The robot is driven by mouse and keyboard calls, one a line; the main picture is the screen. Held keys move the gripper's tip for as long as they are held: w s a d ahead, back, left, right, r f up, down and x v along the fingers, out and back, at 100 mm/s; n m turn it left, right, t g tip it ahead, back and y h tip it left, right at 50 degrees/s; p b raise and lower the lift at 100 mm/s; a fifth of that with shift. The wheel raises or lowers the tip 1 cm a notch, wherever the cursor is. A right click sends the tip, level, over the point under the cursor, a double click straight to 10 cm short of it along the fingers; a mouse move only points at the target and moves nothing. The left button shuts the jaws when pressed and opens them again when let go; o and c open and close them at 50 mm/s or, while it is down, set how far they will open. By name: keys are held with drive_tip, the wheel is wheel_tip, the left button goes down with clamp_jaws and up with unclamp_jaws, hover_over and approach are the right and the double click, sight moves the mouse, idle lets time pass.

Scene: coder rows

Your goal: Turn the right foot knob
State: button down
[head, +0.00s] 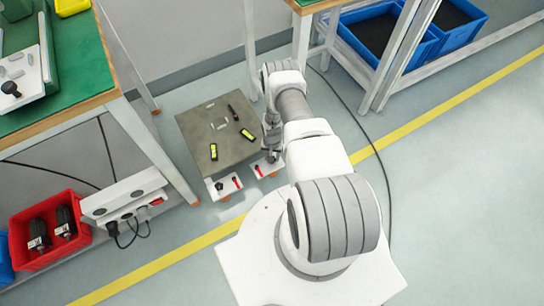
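A low unit with a flat brown-grey top (200,125) stands on the floor between the workbenches. Two white foot plates stick out at its front, a left foot plate (222,187) and a right foot plate (266,168). The left one carries a dark knob (219,187) and a red handle (236,182). A red part (258,171) shows on the right one. My gripper (271,155) points down over the right foot plate, close to it. It hides the right foot knob, so I cannot tell whether they touch. The fingers are too small to tell open from shut.
A green-topped workbench (85,75) stands at the left, with a white power strip box (125,195) by its leg. A red crate (22,240) holds dark tools. Blue bins (425,45) sit upper right. A black cable (375,150) crosses the floor, which is clear at right.

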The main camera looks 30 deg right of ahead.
drive_tip(key=n, duration=0.5)
drive_tip(key=shift+n, duration=0.4)
drive_tip(key=n, duration=1)
drive_tip(key=shift+n, duration=0.4)
drive_tip(key=n, duration=0.5)
drive_tip(key=shift+w+a+n, duration=0.1)
drive_tip(key=shift+n, duration=0.2)
drive_tip(key=c, duration=0.7)
unclamp_jaws()
wheel_tip(320, 180, up, 18)
drive_tip(key=p, duration=0.7)
drive_tip(key=shift+f, duration=0.25)
drive_tip(key=shift+w, duration=0.1)
